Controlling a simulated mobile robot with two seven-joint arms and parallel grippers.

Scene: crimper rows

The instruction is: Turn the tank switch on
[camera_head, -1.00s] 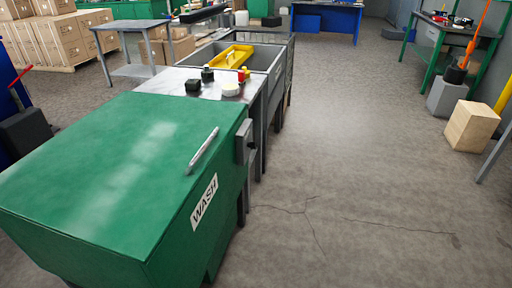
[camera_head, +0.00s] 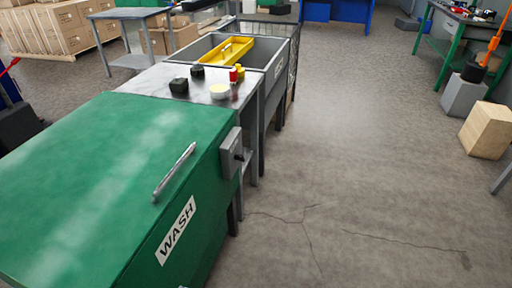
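A green tank (camera_head: 100,160) with a closed lid fills the lower left of the head view. A white label reading WASH (camera_head: 176,231) is on its right-facing side, and a silver bar handle (camera_head: 174,171) is on the lid near that side. A grey switch box (camera_head: 231,153) with a small dark knob (camera_head: 239,156) sits on the tank's side near its far corner. The knob is too small to tell its setting. Neither of my grippers is in view.
Behind the tank stands a metal table (camera_head: 142,83) with small black, red, yellow and white items. Beyond it is a grey sink (camera_head: 262,56) with a yellow tray (camera_head: 226,51). The cracked concrete floor (camera_head: 350,170) to the right is open. A wooden block (camera_head: 486,130) stands at the far right.

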